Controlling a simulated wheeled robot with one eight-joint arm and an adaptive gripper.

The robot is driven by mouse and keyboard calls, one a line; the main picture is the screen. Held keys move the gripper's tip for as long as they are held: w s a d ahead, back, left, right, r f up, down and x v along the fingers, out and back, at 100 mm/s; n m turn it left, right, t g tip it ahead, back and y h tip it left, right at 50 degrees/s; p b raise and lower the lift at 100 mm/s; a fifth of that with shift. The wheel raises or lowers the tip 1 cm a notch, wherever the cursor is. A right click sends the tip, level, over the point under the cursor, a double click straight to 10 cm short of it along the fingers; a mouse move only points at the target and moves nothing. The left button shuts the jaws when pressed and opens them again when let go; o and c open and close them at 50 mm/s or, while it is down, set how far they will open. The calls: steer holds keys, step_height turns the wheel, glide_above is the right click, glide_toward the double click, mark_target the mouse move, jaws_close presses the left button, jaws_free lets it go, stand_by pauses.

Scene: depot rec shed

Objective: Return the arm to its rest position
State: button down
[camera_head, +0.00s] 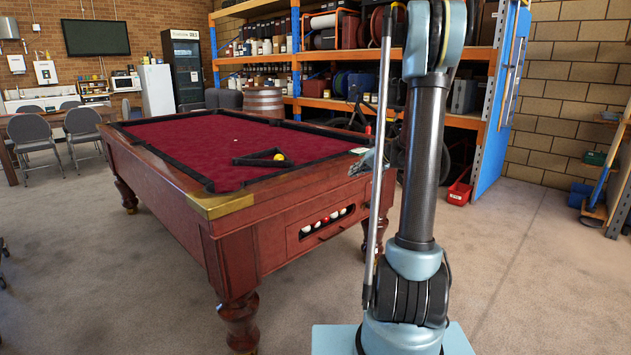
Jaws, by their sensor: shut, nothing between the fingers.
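My arm (422,160) rises from its pale blue base in the right half of the head view, with its upper part cut off by the top edge. A small pale grey and dark shape beside the pool table's right corner looks like my gripper (360,166). It is shut and empty, and seems clear of the table, though the gap is hard to judge. The rest of the wrist is partly hidden behind a thin upright grey rod and the arm.
The pool table (180,150) with red cloth fills the left middle; a black triangle (258,158) and yellow ball (279,157) lie on it. Orange-framed shelving (296,60) stands behind. A red bin (458,194) sits on the floor. Carpet at right (530,270) is clear.

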steer(key=s+a+f+n+g+h, duration=0.1)
steer(key=s+g+h, duration=0.15)
steer(key=s, duration=1.55)
steer(key=s+f+n+g+h, duration=0.1)
steer(key=s+f+g+h, duration=0.15)
steer(key=s, duration=1.55)
steer(key=s+d+f+h, duration=0.1)
steer(key=s+d+f, duration=0.1)
steer(key=s, duration=0.3)
steer(key=s+d+f+h, duration=0.2)
steer(key=s+f, duration=0.1)
steer(key=s, duration=0.3)
steer(key=shift+s, duration=0.15)
